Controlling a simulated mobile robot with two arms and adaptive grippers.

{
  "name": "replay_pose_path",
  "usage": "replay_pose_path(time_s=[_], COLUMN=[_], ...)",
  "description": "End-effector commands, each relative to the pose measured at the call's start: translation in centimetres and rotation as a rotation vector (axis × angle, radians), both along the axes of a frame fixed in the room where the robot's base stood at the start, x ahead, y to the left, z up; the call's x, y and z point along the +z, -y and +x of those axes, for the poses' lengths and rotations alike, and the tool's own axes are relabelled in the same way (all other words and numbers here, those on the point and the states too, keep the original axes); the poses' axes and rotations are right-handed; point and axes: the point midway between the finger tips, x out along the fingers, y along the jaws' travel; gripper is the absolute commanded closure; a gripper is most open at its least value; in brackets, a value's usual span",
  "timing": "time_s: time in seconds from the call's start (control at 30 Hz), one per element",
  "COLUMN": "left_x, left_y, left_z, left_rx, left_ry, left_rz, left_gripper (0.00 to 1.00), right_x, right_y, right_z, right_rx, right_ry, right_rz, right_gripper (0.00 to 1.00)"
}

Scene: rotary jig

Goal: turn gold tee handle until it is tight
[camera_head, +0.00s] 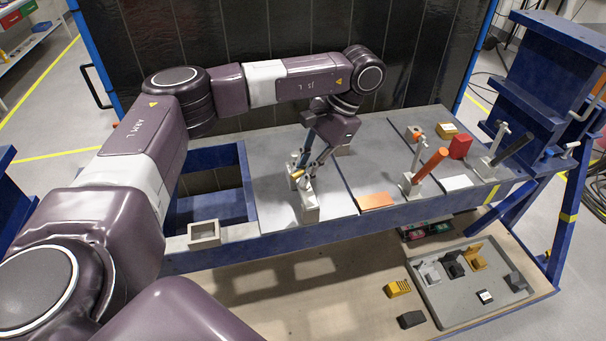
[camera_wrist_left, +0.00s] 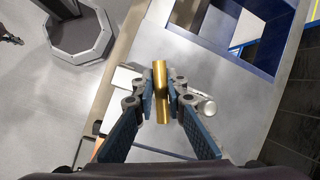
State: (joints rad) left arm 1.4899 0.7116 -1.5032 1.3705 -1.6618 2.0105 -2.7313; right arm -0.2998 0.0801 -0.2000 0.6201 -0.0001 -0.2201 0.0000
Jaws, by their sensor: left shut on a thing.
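The gold tee handle (camera_wrist_left: 161,88) shows in the left wrist view as a gold bar between the fingers of my left gripper (camera_wrist_left: 161,98). The gripper is shut on it, with a blue finger on each side. In the head view my left gripper (camera_head: 303,170) reaches down to the gold handle (camera_head: 297,174), which sits at a grey jig block (camera_head: 310,206) on the table. The fingers partly cover the handle there. I cannot tell how tight the handle is. My right gripper is not in view.
Two toggle clamps, with an orange handle (camera_head: 432,164) and a black handle (camera_head: 513,149), stand to the right. A red block (camera_head: 460,146) is behind them. An open recess (camera_head: 208,183) lies left of the jig. A grey tray (camera_head: 440,300) of parts lies on the lower shelf.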

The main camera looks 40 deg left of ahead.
Motion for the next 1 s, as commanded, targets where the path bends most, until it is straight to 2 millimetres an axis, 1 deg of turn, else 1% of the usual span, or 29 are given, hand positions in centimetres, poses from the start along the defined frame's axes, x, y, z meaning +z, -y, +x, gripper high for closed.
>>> replay_pose_path(time_s=[0.2,0.5,0.7,1.0], left_x=[0.1,0.2,0.2,0.2], left_y=[-0.3,-0.3,-0.3,-0.3], left_z=[0.2,0.3,0.3,0.3], left_rx=[-0.166,-0.31,-0.349,-0.358], left_ry=[0.01,0.01,0.01,0.011], left_rz=[0.004,0.004,0.003,0.003], left_gripper=[1.0,1.0,1.0,1.0], right_x=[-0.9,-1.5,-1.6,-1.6], right_y=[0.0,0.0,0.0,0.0], right_z=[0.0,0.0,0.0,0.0], right_rx=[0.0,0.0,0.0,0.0], right_ry=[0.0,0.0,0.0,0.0], right_rz=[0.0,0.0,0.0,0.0], right_gripper=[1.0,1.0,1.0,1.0])
